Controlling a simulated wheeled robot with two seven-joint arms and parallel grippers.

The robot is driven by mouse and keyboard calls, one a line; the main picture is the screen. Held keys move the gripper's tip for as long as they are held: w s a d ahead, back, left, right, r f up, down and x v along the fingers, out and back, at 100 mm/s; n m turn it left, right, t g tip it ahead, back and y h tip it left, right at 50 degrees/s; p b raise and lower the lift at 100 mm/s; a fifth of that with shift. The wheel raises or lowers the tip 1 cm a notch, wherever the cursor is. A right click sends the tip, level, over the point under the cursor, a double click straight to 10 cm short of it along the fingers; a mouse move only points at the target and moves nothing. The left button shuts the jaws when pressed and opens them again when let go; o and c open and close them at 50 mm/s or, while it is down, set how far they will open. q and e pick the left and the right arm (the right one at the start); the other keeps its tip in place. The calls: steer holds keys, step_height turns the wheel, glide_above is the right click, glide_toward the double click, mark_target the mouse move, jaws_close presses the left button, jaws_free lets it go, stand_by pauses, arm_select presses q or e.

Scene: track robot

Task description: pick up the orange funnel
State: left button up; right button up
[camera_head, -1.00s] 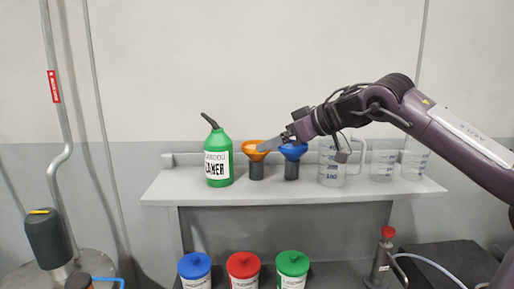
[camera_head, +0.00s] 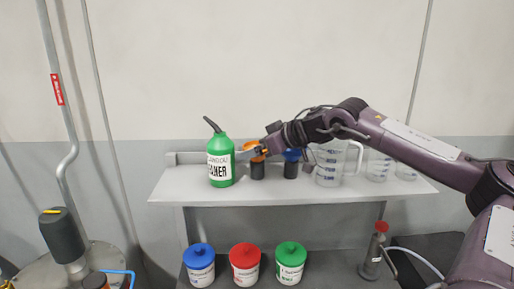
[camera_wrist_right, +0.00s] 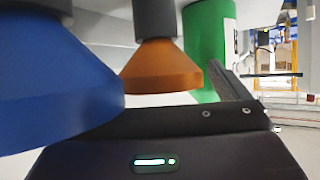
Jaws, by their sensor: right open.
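The orange funnel (camera_head: 249,145) sits on a dark cylindrical holder (camera_head: 257,171) on the grey shelf, just right of the green cleaner bottle. My right gripper (camera_head: 246,151) is open at the funnel, its fingers partly covering it in the head view. In the right wrist view, which is inverted, the orange funnel (camera_wrist_right: 163,65) is ahead of the gripper body, with one grey finger (camera_wrist_right: 232,88) beside it. The other finger is hidden, so I cannot tell whether they straddle the funnel. My left gripper is not in view.
The blue funnel (camera_head: 292,155) stands close right of the orange one and looms large in the right wrist view (camera_wrist_right: 50,75). The green bottle (camera_head: 220,160) is close left. Clear measuring jugs (camera_head: 330,165) stand farther right. Several lidded tubs (camera_head: 245,265) sit below the shelf.

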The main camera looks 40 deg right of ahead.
steer(key=c, duration=1)
steer(key=shift+r, duration=0.1)
steer(key=shift+c, duration=0.2)
